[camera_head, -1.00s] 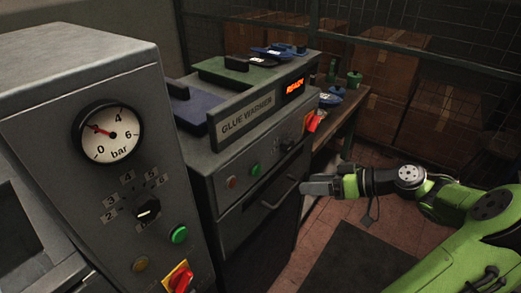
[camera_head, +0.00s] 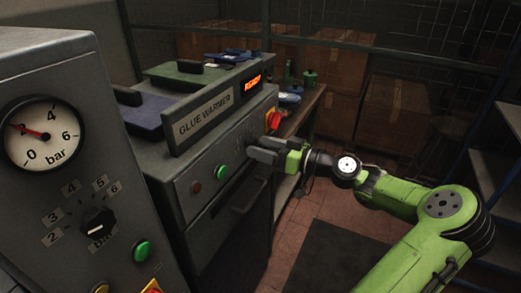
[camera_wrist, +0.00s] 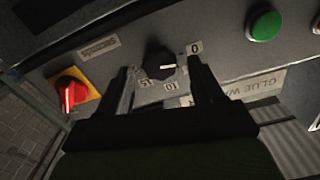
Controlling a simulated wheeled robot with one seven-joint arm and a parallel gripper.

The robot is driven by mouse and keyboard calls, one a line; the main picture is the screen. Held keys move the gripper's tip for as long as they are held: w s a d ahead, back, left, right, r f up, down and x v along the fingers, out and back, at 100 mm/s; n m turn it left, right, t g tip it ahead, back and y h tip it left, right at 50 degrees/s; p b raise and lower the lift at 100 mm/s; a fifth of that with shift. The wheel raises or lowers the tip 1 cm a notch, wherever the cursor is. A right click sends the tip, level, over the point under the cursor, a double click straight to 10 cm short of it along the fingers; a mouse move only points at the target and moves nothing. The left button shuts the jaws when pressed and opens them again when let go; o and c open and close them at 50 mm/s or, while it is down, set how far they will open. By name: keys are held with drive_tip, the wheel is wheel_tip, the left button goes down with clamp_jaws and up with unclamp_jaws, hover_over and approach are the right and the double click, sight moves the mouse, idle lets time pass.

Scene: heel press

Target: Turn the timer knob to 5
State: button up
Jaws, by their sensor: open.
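The timer knob (camera_wrist: 160,65) is black and round, with a pale pointer mark towards the right in the wrist view. Around it are labels 0 (camera_wrist: 194,47), 10 (camera_wrist: 170,87) and 15 (camera_wrist: 146,83); no 5 can be read, and the right finger covers part of the scale. My gripper (camera_wrist: 165,78) is open, its fingers on either side of the knob; I cannot tell whether they touch it. In the head view my gripper (camera_head: 256,148) is at the glue warmer's front panel (camera_head: 205,165) and hides the knob.
A red switch (camera_wrist: 70,92) on a yellow plate and a green button (camera_wrist: 265,25) flank the knob. The warmer's handle (camera_head: 248,195) sits below the panel. The press with its gauge (camera_head: 43,133) stands left. A blue-framed rack (camera_head: 490,190) stands right; floor between is clear.

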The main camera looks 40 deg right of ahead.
drive_tip(key=shift+w+a, duration=0.2)
drive_tip(key=shift+w, duration=0.35)
drive_tip(key=c, duration=1.1)
drive_tip(key=shift+o, duration=0.2)
